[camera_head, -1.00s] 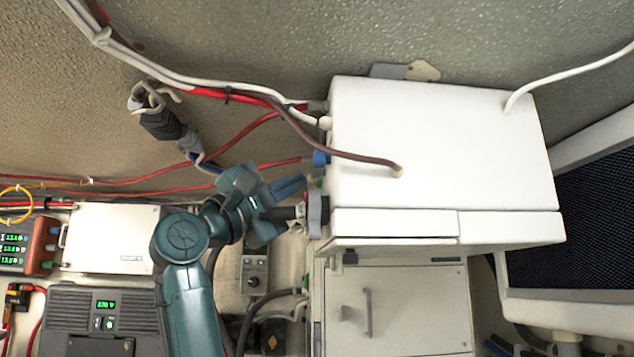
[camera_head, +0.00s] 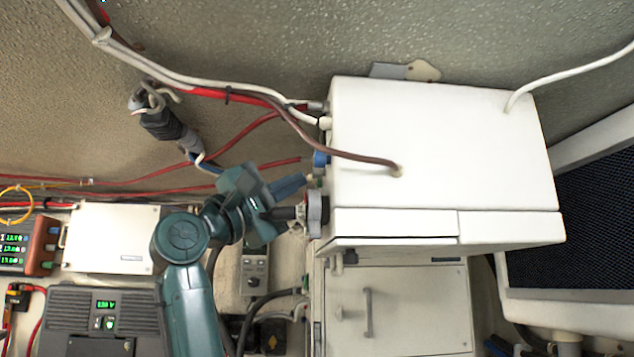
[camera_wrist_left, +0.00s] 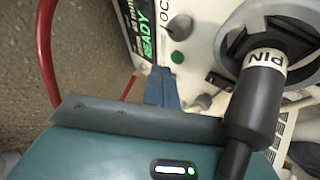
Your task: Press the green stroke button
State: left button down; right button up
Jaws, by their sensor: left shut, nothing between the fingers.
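The round green button (camera_wrist_left: 177,57) is on the white panel in the left wrist view, beside a green READY display (camera_wrist_left: 147,38). My left gripper (camera_wrist_left: 162,80) is shut and empty, its blue fingertips just below the button in that view. I cannot tell whether they touch it. In the head view my left gripper (camera_head: 297,184) comes in from the left and points at the left side of the white box (camera_head: 440,150). That side is seen edge-on, so the button's face is hidden there. My right gripper is not in view.
A black cylinder labelled PIN (camera_wrist_left: 255,97) and a grey ring (camera_head: 319,214) stick out from the panel close to my gripper. Red cables (camera_head: 245,132) and a brown cable (camera_head: 350,155) run nearby. A grey cabinet (camera_head: 415,315) stands below the box.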

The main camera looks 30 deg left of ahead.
pick_arm(q)
jog(key=shift+d, duration=0.15)
jog(key=shift+w+d, duration=0.2)
jog(key=shift+w+d+f, duration=0.1)
jog(key=shift+w+d, duration=0.15)
jog(key=shift+d, duration=0.15)
dwell(1.3)
jog(key=shift+s+a, duration=0.15)
jog(key=shift+s, duration=0.1)
dwell(0.4)
jog(key=shift+s+a+b, duration=0.15)
jog(key=shift+s+a, duration=0.3)
jog(key=shift+a, duration=0.25)
jog(key=shift+s+a+b, duration=0.1)
jog(key=shift+s+a, duration=0.35)
jog(key=shift+a, duration=0.3)
jog(key=shift+s+a+b, duration=0.15)
jog(key=shift+s+a, duration=0.3)
jog(key=shift+a, duration=0.25)
